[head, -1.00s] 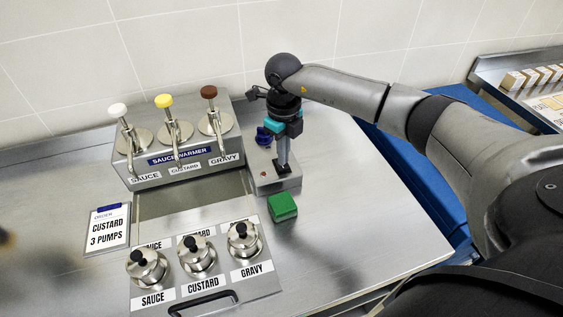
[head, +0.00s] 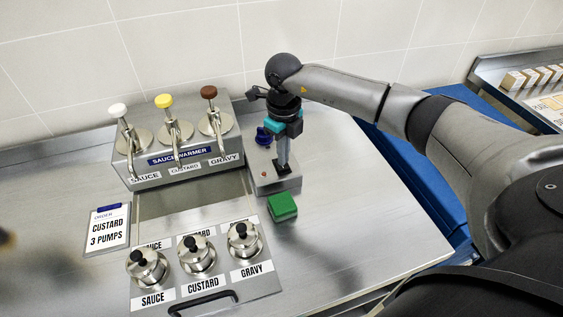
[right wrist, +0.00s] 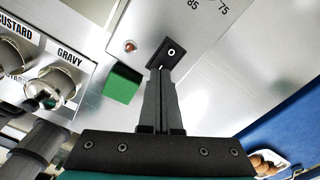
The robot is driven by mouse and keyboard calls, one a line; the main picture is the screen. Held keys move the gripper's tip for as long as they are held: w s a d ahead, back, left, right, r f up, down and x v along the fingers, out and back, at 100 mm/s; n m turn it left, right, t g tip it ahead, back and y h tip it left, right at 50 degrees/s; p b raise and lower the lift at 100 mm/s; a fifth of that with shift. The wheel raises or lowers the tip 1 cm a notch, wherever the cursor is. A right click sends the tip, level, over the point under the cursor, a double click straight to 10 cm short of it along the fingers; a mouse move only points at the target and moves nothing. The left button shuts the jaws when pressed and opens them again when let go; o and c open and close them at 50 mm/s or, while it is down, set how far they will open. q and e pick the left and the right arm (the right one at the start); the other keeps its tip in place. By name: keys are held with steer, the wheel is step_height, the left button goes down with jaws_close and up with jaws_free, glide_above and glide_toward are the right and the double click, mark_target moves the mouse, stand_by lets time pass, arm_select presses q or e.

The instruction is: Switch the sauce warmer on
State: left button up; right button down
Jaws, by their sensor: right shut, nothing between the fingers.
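The sauce warmer (head: 180,172) is a steel box at the back of the counter with three pumps. A grey control box (head: 277,186) adjoins its right side, with a blue knob (head: 263,136) and a small reddish lamp (head: 264,174). Whether the lamp is lit is unclear. My right gripper (head: 282,160) is shut and empty, pointing down over this box. In the right wrist view its fingertips (right wrist: 161,74) are at a black switch-like block (right wrist: 173,51) with a pale ring mark. Contact cannot be told. The lamp (right wrist: 130,46) shows beside the block. My left gripper is out of view.
A green block (head: 282,207) stands just in front of the control box. Lidded pots (head: 197,256) labelled sauce, custard and gravy are at the front. An order card (head: 107,230) reads custard, 3 pumps. The counter right of the green block is clear.

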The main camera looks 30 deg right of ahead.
steer(key=shift+f+b, duration=0.7)
steer(key=shift+f, duration=0.25)
stand_by(0.6)
steer(key=shift+r, duration=0.1)
steer(key=shift+r+p, duration=2.85)
steer(key=shift+r, duration=0.65)
steer(key=shift+f, duration=0.1)
